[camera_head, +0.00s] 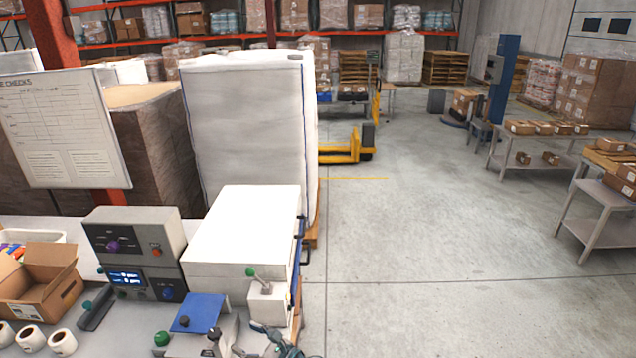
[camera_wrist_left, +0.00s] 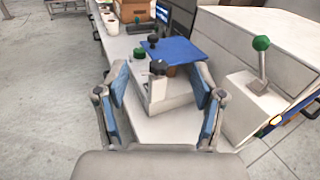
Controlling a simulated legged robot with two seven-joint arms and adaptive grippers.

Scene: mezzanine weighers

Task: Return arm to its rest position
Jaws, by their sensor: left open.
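My left gripper (camera_head: 250,340) shows at the bottom edge of the head view, in front of the bench. In the left wrist view, its blue-padded fingers (camera_wrist_left: 161,88) are spread apart with nothing held between them. Beyond the fingers is a grey device with a blue plate (camera_wrist_left: 172,50) and dark knobs; the blue plate also shows in the head view (camera_head: 198,312). I cannot tell whether the fingers touch the device. A box with a green-knobbed lever (camera_wrist_left: 262,62) stands to the right of the fingers. My right gripper is not in view.
The bench holds a control box (camera_head: 132,245), an open cardboard box (camera_head: 40,285) and white rolls (camera_head: 62,342). A large white cabinet (camera_head: 240,240) stands beside them. A yellow pallet truck (camera_head: 345,150) and tables with parcels (camera_head: 545,155) stand farther off. The floor right of the bench is clear.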

